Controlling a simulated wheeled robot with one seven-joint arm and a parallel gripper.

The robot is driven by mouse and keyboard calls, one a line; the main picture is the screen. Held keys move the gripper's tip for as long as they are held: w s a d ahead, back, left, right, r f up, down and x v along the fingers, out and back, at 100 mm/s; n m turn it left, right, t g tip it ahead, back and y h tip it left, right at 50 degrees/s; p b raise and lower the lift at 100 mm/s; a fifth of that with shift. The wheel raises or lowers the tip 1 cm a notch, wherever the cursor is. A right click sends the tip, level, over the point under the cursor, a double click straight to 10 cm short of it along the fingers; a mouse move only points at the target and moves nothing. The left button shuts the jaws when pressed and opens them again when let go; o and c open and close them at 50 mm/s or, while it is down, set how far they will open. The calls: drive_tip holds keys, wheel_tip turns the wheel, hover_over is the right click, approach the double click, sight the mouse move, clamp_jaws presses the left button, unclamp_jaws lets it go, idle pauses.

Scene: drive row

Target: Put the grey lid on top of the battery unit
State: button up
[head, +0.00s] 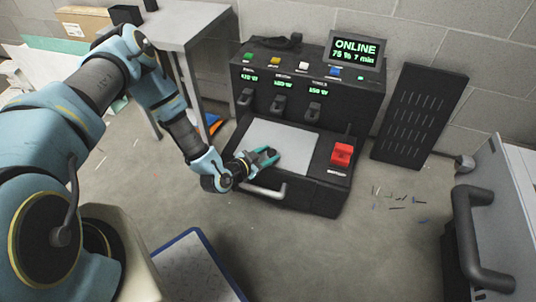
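The battery unit (253,84) is a black box with coloured buttons, green readouts and a raised screen reading "ONLINE". A flat light-grey plate, which looks like the grey lid (290,142), lies on its low front deck. The plate looks flat; whether it is fully seated I cannot tell. My gripper (270,156) is at the plate's lower left part, with its teal fingers apart and nothing visible between them. Whether the fingertips touch the plate I cannot tell. My gripper and wrist hide the plate's left front corner.
A red switch (342,154) sits on the deck right of the plate, and a grey bar handle (263,190) is at the front. A black slotted panel (420,112) leans on the wall. A grey table (180,25) stands back left. Small debris lies on the floor at right.

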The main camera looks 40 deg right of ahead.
drive_tip(key=o, duration=0.3)
drive_tip(key=p+v, duration=0.2)
drive_tip(key=v, duration=1)
